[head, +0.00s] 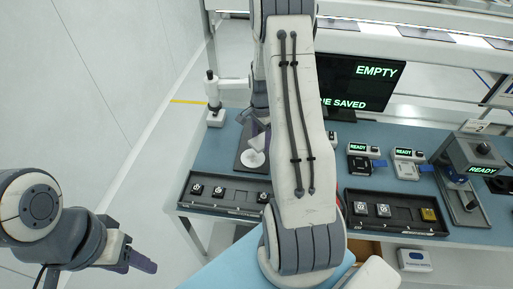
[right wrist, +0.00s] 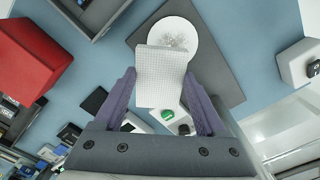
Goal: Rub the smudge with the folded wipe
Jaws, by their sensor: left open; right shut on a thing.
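The white folded wipe (right wrist: 160,85), with a fine grid texture, is held between the purple fingers of my right gripper (right wrist: 160,74) in the right wrist view. The grey smudge (right wrist: 178,41) is on a round white plate (right wrist: 186,24) on a dark mat (right wrist: 222,82). The wipe overlaps the lower left of the plate in this view; I cannot tell whether it touches. In the head view the plate (head: 250,159) lies just below my right gripper (head: 258,136), partly hidden by my arm. My left gripper (head: 142,258) is open and empty, away from the table at lower left.
A black tray (head: 225,207) with small labelled blocks lies at the table's front left; another tray (head: 397,226) is at right. READY devices (head: 362,149) and a grey press-like station (head: 470,160) stand further right. A monitor (head: 360,84) reads EMPTY. A red box (right wrist: 25,60) shows in the right wrist view.

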